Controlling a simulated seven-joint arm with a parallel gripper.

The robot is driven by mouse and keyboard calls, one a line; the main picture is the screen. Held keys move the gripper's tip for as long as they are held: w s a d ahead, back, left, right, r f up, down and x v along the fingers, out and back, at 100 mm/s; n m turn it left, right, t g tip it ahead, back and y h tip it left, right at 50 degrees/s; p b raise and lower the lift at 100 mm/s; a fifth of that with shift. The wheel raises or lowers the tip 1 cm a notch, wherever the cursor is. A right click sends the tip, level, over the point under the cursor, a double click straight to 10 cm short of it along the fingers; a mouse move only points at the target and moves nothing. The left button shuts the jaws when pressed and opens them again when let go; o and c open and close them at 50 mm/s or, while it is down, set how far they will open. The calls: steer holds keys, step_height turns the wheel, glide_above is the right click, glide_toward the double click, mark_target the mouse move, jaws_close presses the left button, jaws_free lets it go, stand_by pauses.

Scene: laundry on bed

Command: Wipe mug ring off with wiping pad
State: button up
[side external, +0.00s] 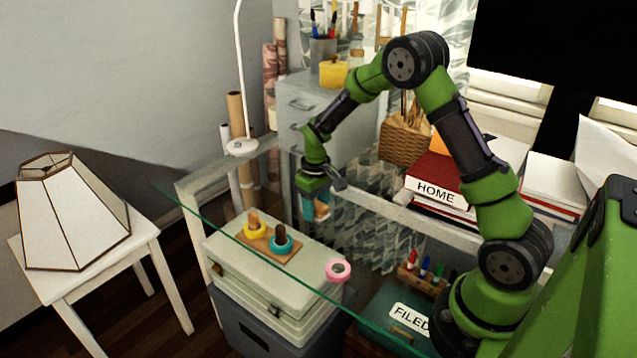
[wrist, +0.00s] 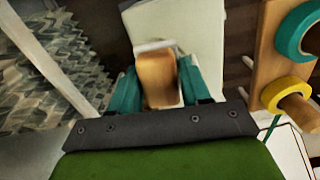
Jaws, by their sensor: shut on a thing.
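My gripper (side external: 313,204) is shut on the wiping pad (side external: 322,211), above the glass desk near its far left part. In the wrist view the pad (wrist: 157,76) is a brown wooden block with a pale edge at its far end, held between the teal fingers of my gripper (wrist: 160,82). Whether the pad touches the glass cannot be told. I cannot make out a mug ring in either view.
A wooden peg stand (side external: 268,244) with yellow and teal tape rolls is left of my gripper. A pink roll (side external: 338,271) lies nearer the front. A lamp (side external: 240,146) stands behind; books (side external: 437,188) and a basket (side external: 405,139) are to the right.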

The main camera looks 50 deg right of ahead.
mark_target(336, 214)
steer(key=s, duration=0.3)
steer(key=shift+s, duration=0.2)
steer(key=shift+s+d, duration=0.15)
steer(key=shift+s, duration=0.05)
steer(key=shift+w+d, duration=0.1)
steer(key=shift+d, duration=0.65)
steer(key=shift+w+a+f, duration=0.1)
steer(key=shift+w, duration=4.9)
steer(key=shift+d, duration=0.8)
steer(key=shift+s, duration=5.1)
step_height(336, 214, up, 8)
steer(key=shift+r, duration=0.25)
steer(key=shift+w, duration=0.1)
